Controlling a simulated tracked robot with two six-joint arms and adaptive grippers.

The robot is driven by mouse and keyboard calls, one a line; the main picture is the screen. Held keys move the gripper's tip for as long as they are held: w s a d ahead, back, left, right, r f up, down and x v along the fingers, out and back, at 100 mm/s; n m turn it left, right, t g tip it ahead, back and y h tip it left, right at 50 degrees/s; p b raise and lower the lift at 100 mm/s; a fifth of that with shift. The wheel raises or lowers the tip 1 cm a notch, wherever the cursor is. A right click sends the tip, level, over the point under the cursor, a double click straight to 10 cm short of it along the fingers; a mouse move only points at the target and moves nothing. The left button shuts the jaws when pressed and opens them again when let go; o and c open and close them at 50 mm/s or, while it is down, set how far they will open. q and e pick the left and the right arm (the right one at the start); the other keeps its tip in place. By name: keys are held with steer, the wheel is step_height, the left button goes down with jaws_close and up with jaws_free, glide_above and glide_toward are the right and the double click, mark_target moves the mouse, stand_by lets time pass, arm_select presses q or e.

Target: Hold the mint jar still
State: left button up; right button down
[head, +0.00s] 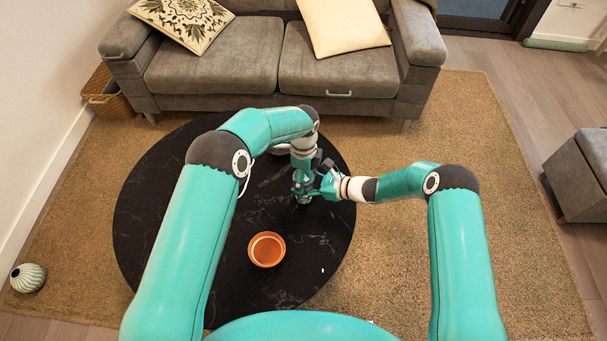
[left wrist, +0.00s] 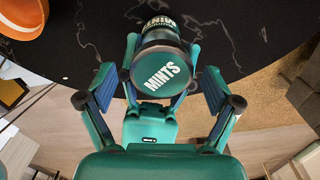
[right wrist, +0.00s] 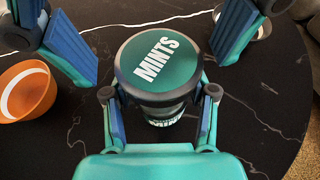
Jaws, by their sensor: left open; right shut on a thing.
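The mint jar has a teal lid (right wrist: 158,62) with a dark rim and white MINTS lettering. The lid also shows in the left wrist view (left wrist: 160,74), with the lettered jar body (left wrist: 160,24) beyond it. My right gripper (right wrist: 160,95) is shut on the jar. My left gripper (left wrist: 157,82) is open, with its fingers on either side of the lid and gaps visible. In the head view, my left gripper (head: 302,180) and right gripper (head: 326,187) meet over the black table and hide most of the jar.
The round black table (head: 235,290) bears an orange bowl (head: 267,250), left of and nearer than the jar. A metal bowl (right wrist: 264,30) is partly hidden behind a left finger. A grey sofa (head: 215,70) stands behind the table. The table's near part is mostly clear.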

arm_select(q)
steer(key=shift+r, duration=2.4)
steer(key=shift+c, duration=0.4)
step_height(320, 180, up, 3)
steer(key=shift+m, duration=1)
steer(key=shift+f, duration=3.9)
steer(key=c, duration=1.2)
steer(key=shift+n, duration=1.6)
